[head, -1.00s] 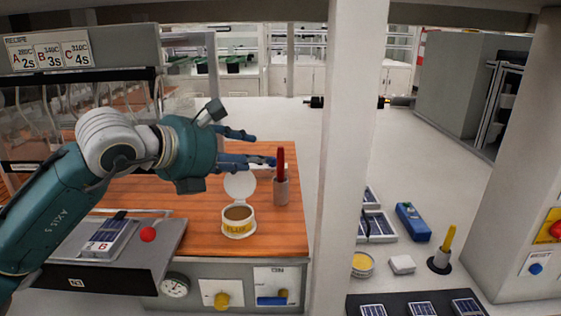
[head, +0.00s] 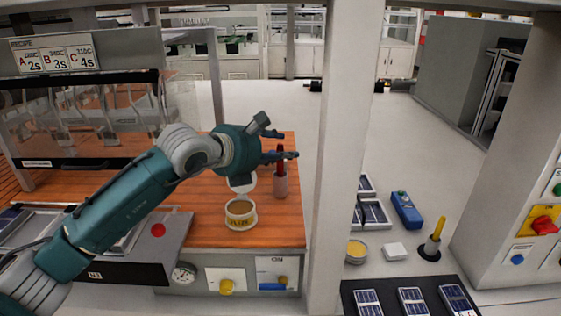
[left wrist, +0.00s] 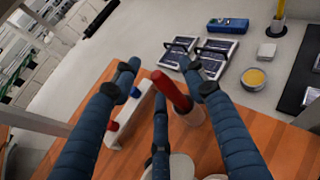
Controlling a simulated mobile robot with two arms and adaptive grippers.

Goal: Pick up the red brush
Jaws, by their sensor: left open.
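The red brush (head: 280,165) stands upright in a grey cup (head: 280,186) on the wooden bench top. It also shows in the left wrist view (left wrist: 173,91), its red handle between my spread fingers. My left gripper (head: 283,145) is open and empty, with its fingers at the height of the handle's top. In the head view a finger crosses in front of the upper handle. I cannot tell whether any finger touches it. The brush's lower end is hidden in the cup. My right gripper is not in view.
An open-lidded flux tin (head: 240,213) stands left of the cup. A white rack (left wrist: 130,118) with blue and red parts sits beside the brush. A white post (head: 342,150) rises right of the bench.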

